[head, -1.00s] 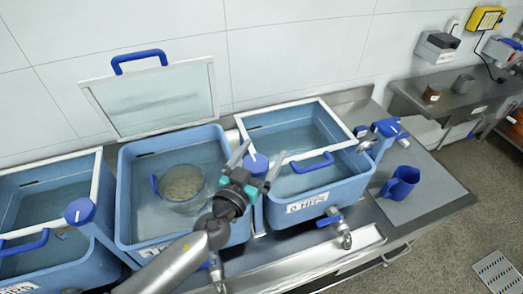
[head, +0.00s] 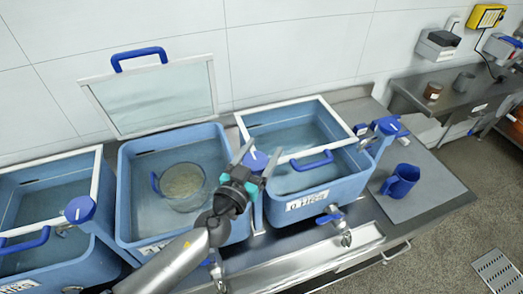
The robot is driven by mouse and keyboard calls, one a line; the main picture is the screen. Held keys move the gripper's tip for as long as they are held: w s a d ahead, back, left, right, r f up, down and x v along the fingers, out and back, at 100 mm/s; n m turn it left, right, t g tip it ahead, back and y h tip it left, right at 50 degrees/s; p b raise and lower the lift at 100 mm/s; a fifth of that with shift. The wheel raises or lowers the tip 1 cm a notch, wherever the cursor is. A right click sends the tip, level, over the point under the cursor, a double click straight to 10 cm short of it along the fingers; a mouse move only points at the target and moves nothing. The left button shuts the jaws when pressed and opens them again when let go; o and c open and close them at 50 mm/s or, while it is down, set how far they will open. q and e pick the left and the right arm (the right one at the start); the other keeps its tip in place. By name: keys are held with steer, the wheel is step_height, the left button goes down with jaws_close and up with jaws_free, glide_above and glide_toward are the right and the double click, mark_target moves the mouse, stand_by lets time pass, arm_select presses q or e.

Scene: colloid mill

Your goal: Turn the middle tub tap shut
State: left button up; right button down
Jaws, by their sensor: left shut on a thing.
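The middle tub (head: 124,205) is blue, holds water, and its glazed lid (head: 155,97) stands open against the wall. Its tap is a blue round knob (head: 257,159) with a white mark, on a post between the middle and right tubs. My left gripper (head: 263,151) reaches it from the front and is shut on the knob, one finger on each side. The fingers and wrist hide part of the knob and its post. My right gripper is not in view.
A round basket (head: 182,187) sits in the middle tub. The left tub (head: 40,262) and right tub (head: 330,190) flank it, with similar knobs (head: 80,209) (head: 388,126). A blue jug (head: 401,181) stands on the right counter. Drain valves (head: 340,228) stick out in front.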

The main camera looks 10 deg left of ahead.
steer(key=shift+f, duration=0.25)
